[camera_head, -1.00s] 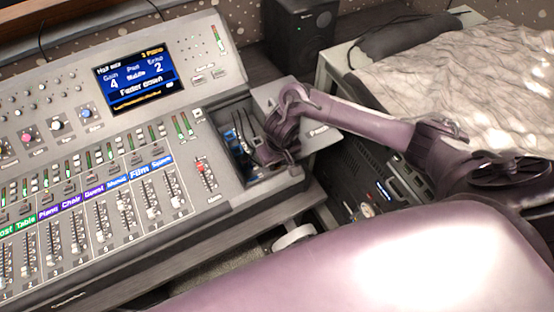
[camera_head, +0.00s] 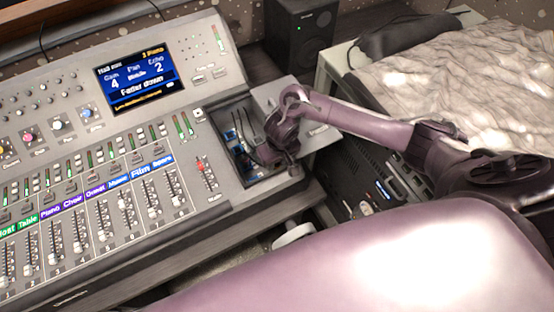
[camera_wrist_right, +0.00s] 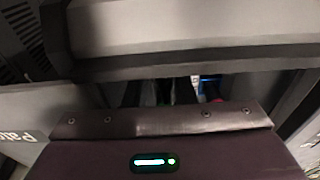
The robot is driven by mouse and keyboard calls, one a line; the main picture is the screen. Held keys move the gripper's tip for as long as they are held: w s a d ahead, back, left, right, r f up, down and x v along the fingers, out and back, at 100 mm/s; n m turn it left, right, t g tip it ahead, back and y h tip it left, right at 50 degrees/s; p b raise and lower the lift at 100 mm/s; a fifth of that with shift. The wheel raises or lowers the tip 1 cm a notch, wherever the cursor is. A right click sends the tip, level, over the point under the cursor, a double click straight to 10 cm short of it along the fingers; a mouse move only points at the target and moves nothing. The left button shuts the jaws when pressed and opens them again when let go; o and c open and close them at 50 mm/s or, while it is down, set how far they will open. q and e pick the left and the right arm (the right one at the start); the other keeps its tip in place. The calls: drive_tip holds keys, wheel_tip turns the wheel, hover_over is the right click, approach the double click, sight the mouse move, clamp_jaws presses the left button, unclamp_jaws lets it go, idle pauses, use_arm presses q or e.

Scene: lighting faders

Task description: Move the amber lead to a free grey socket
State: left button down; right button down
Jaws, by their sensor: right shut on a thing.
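The patch recess (camera_head: 238,108) is at the right end of the mixing desk. Dark leads (camera_head: 241,128) rise inside it, and blue parts show at its floor. I cannot make out an amber colour on any lead, nor tell grey sockets apart. My right gripper (camera_head: 266,152) points down into the right part of the recess. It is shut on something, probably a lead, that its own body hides. In the right wrist view the gripper body covers the lower half, with dark leads (camera_wrist_right: 168,92) and a blue part (camera_wrist_right: 209,88) just beyond it. My left gripper is out of view.
The desk's faders (camera_head: 125,205) and a lit screen (camera_head: 140,78) lie left of the recess. A black speaker (camera_head: 302,35) stands behind. A rack unit (camera_head: 375,180) is at the right, below a surface with a crumpled pale cover (camera_head: 470,75).

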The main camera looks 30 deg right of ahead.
sight(278, 166)
drive_tip(key=shift+s+f+p, duration=0.1)
drive_tip(key=shift+f+p, duration=0.15)
drive_tip(key=shift+p, duration=0.3)
idle(0.9)
drive_tip(key=shift+s+f, duration=0.1)
drive_tip(key=shift+f, duration=0.05)
idle(0.3)
drive_tip(key=c, duration=1.1)
unclamp_jaws()
drive_tip(key=shift+r, duration=0.35)
drive_tip(key=r, duration=0.2)
drive_tip(key=r+p, duration=0.1)
drive_tip(key=r, duration=0.4)
drive_tip(key=shift+s+r, duration=0.1)
drive_tip(key=shift+s, duration=0.3)
drive_tip(key=shift+a, duration=0.1)
